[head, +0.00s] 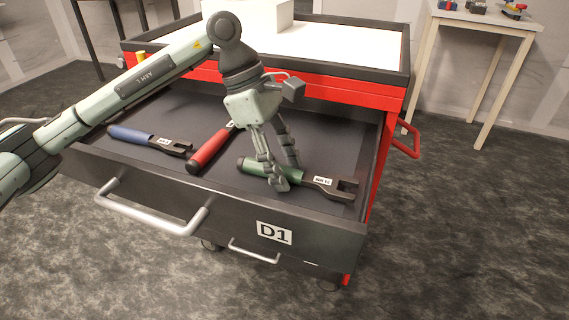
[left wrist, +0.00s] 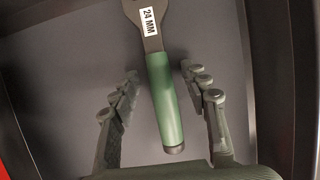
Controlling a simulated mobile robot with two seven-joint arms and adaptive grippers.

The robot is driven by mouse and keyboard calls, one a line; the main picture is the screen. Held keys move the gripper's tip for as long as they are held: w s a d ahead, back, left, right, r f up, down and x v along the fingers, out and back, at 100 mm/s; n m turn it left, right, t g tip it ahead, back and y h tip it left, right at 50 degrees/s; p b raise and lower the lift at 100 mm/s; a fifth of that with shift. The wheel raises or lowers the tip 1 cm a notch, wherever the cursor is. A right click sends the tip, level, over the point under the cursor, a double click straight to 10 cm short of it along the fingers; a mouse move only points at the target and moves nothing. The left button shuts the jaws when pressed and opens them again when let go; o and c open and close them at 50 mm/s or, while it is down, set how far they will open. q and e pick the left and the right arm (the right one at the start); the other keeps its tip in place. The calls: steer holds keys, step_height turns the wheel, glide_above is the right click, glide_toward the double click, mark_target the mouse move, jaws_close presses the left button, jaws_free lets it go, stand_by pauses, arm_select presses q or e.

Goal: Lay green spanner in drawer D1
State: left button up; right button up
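The green spanner (head: 291,173) lies in the open drawer D1 (head: 325,243), in its right part, with its dark jaw toward the right wall. It also shows in the left wrist view (left wrist: 164,100), with a white "24 MM" label on its shaft. It appears to rest flat on the drawer floor. My left gripper (head: 284,176) is down in the drawer at the green handle. In the left wrist view its fingers (left wrist: 159,75) are spread on both sides of the handle, with gaps to it. My right gripper is not in view.
A red-handled tool (head: 209,151) lies left of the green spanner, partly hidden by my gripper. A blue-handled spanner (head: 150,140) lies farther left. The red cabinet's white top (head: 340,45) rises behind the drawer. A side table (head: 476,20) stands at the back right.

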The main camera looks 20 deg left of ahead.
arm_select(q)
steer(key=shift+r, duration=0.1)
steer(key=v, duration=1.2)
steer(key=shift+r, duration=0.1)
